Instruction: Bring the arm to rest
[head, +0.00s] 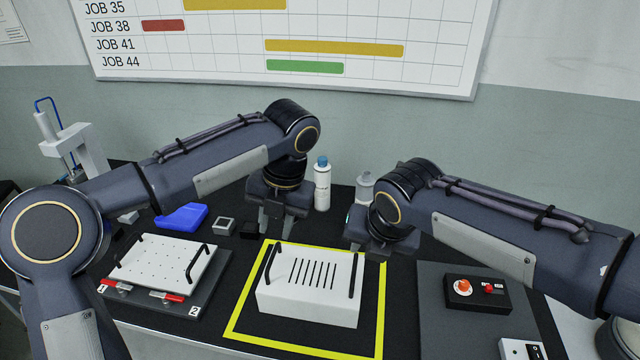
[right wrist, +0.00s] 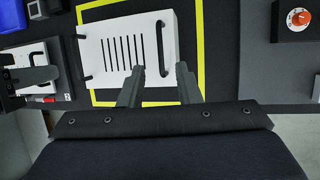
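Both of my arms reach in over the black bench. My left gripper (head: 275,226) hangs fingers down just behind the white slotted box, its two fingers apart with nothing seen between them. My right gripper (head: 372,249) hangs beyond the box's right rear side, its fingers partly hidden by the arm in the head view. In the right wrist view my right gripper (right wrist: 158,84) shows two separated fingers with nothing held. The white slotted box (head: 308,286) has two black handles and stands inside a yellow outline (head: 248,297); it also shows in the right wrist view (right wrist: 125,45).
A white perforated plate (head: 160,262) with handles and red clamps sits at left. A blue bin (head: 181,216), small grey block (head: 223,225) and white bottle (head: 322,186) stand behind.

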